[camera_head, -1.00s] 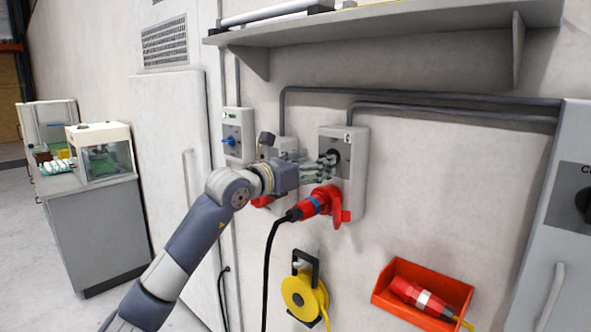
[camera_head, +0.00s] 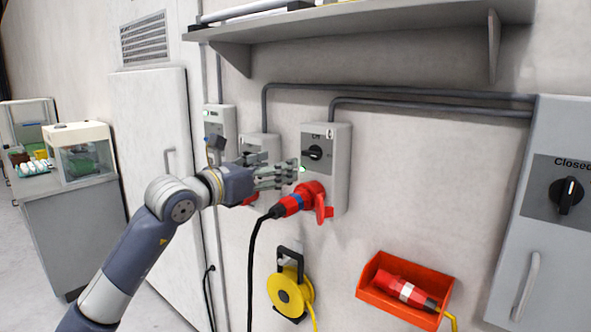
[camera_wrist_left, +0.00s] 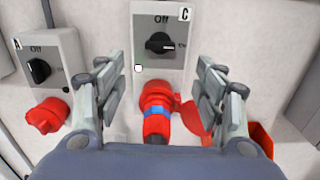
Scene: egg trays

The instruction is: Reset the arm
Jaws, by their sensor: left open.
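My left gripper (camera_head: 282,174) is open and empty, in front of the wall-mounted switch boxes. Just beyond is a grey box marked C with a black rotary knob (camera_head: 316,153); the knob also shows in the left wrist view (camera_wrist_left: 160,44). A red plug with a blue ring (camera_head: 300,200) sits in the socket under that box, with a black cable hanging down. The fingers are apart from the knob. My right gripper is not in view.
A neighbouring switch box (camera_wrist_left: 36,68) is on the left, partly hidden by my arm. A yellow cable reel (camera_head: 290,291) and a red bin (camera_head: 372,290) holding a red connector are on the wall below. A shelf (camera_head: 370,28) juts out above. A grey cabinet (camera_head: 520,240) stands right.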

